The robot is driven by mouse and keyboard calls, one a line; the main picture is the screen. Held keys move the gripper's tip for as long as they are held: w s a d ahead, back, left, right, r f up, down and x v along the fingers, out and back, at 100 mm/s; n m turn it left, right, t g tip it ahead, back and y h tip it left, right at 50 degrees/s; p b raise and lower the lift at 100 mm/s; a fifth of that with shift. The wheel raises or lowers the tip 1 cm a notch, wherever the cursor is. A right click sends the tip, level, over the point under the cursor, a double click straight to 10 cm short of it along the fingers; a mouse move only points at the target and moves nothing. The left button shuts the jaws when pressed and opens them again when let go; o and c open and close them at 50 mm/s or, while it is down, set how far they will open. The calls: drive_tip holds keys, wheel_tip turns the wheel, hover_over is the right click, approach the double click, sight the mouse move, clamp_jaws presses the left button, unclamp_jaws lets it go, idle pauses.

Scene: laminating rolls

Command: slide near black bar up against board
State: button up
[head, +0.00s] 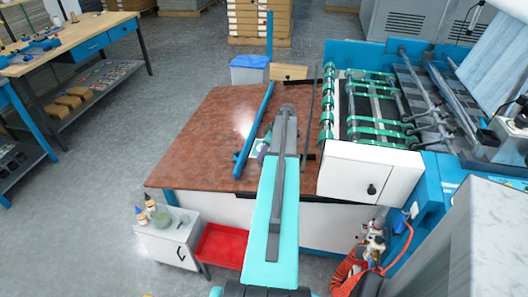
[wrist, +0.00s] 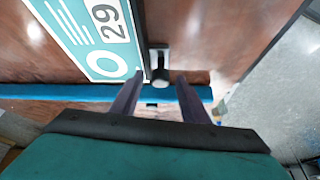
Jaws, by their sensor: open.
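The board (wrist: 88,30), a teal and white panel marked 29, lies on the brown table in the wrist view. In the head view my arm hides most of it. The near black bar (wrist: 147,35) runs thin along the board's right edge in the wrist view, with a dark block (wrist: 160,66) at its lower end. Whether bar and board touch, I cannot tell. My gripper (wrist: 160,76) is open, its fingers on either side of the block, with nothing visibly clamped. In the head view my arm hides this bar.
A blue bar (head: 254,130) lies across the brown table (head: 205,130), left of my arm. A long dark bar (head: 313,108) is beside the machine's green-belted rollers (head: 372,105). The table's left part is clear. A red tray (head: 220,246) sits below the near edge.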

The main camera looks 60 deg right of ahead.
drive_tip(key=shift+r, duration=0.1)
drive_tip(key=a+b+v, duration=0.1)
drive_tip(key=b+v, duration=0.1)
drive_tip(key=v, duration=1.1)
drive_tip(key=shift+d+r, duration=0.35)
drive_tip(key=shift+d, duration=0.15)
